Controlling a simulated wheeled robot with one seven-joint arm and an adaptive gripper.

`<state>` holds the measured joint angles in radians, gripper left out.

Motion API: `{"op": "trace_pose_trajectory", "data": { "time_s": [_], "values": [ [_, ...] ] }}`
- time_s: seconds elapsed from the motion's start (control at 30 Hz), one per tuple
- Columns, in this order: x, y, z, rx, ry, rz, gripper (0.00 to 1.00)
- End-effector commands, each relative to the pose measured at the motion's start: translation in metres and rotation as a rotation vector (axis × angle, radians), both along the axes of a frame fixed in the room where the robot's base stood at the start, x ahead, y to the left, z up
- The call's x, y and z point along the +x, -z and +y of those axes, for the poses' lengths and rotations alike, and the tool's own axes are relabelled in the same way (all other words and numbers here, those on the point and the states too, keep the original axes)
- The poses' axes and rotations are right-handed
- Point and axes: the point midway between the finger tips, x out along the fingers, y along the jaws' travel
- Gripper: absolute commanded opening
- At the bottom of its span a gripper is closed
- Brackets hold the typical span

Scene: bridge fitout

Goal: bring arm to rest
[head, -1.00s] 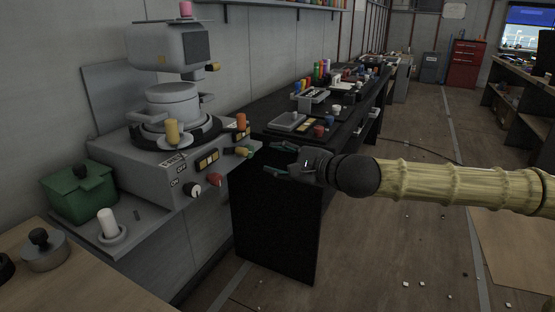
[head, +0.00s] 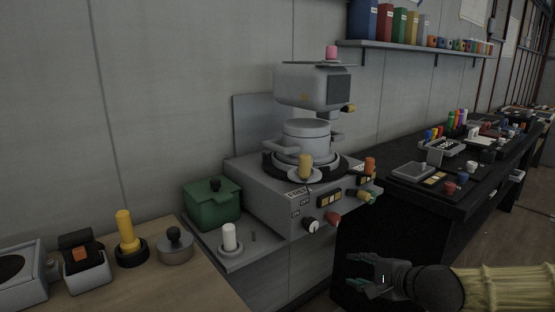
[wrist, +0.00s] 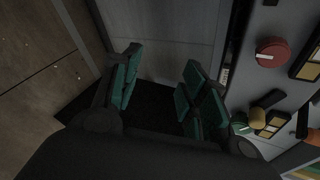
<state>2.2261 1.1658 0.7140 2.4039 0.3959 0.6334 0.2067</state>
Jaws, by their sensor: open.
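My gripper (head: 362,271) is at the lower right of the head view, in front of the dark side of the long bench and to the right of the grey console. Its fingers point left and stand apart, with nothing between them. In the wrist view the green-padded fingers (wrist: 157,88) are spread, with dark floor and a grey panel behind them. The console's front, with a red knob (wrist: 271,52) and a yellow-and-green knob (wrist: 262,108), is to the right of the fingers there, apart from them.
The grey console (head: 270,205) carries a machine with a screen (head: 312,88). A green box (head: 212,207) and a white peg (head: 229,236) stand left of it. A wooden table (head: 190,285) is at lower left. The long black bench (head: 440,190) holds many small parts. A shelf (head: 410,48) is above.

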Motion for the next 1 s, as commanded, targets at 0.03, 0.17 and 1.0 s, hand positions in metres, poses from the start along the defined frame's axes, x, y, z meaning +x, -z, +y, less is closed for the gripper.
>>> {"op": "trace_pose_trajectory", "data": {
  "time_s": [0.03,0.17,1.0],
  "values": [
    [-0.006,0.020,0.010,-0.037,-0.030,0.025,0.44],
    [-0.022,0.065,0.028,-0.124,-0.100,0.074,0.44],
    [-0.193,0.301,0.057,-0.643,-0.634,0.333,0.44]
  ]
}}
